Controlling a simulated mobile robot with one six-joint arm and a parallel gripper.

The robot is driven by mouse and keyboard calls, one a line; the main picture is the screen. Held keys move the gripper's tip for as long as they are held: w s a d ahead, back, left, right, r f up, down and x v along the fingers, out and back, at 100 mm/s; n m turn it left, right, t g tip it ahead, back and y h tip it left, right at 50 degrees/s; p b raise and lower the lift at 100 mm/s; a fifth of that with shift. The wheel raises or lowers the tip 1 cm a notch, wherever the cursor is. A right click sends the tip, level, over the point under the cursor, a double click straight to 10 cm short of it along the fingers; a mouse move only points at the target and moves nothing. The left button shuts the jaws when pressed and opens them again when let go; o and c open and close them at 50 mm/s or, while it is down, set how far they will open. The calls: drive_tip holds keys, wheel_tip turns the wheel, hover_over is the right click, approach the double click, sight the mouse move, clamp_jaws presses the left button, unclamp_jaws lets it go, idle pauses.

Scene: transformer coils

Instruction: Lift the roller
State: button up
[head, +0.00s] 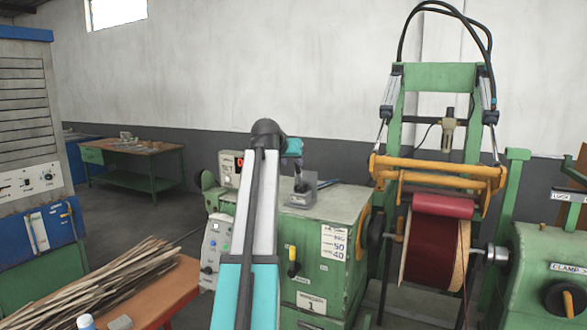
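The roller (443,205) is a red cylinder lying level in the head view, right of centre. It hangs below an orange bar frame (440,171) on a green upright stand. It lies at the top of the dark red wound coil (430,250) and appears to touch it, though I cannot be sure. My arm rises from the bottom centre to a dark elbow, left of the roller and clear of it. My gripper is not visible, so its state does not show.
A green machine cabinet (325,220) with levers and a grey box on top stands between my arm and the coil. A green clamp unit (545,275) stands right. An orange table (160,295) with wooden strips is lower left. Open floor lies behind it.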

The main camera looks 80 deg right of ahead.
drive_tip(key=shift+v, duration=0.85)
drive_tip(key=c, duration=0.5)
drive_tip(key=shift+s+d+r, duration=0.1)
clamp_jaws()
drive_tip(key=s+a+n+g+h+b, duration=0.2)
drive_tip(key=s+a+n+g, duration=0.2)
drive_tip(key=s+g, duration=0.45)
drive_tip(key=w+a+f+n+h+b, duration=0.1)
drive_tip(key=w+f+n, duration=0.3)
drive_tip(key=w, duration=0.4)
drive_tip(key=w+a+f+n+h+b, duration=0.2)
drive_tip(key=w+f+n+h+b, duration=0.2)
drive_tip(key=w+f, duration=0.3)
drive_tip(key=shift+w, duration=0.4)
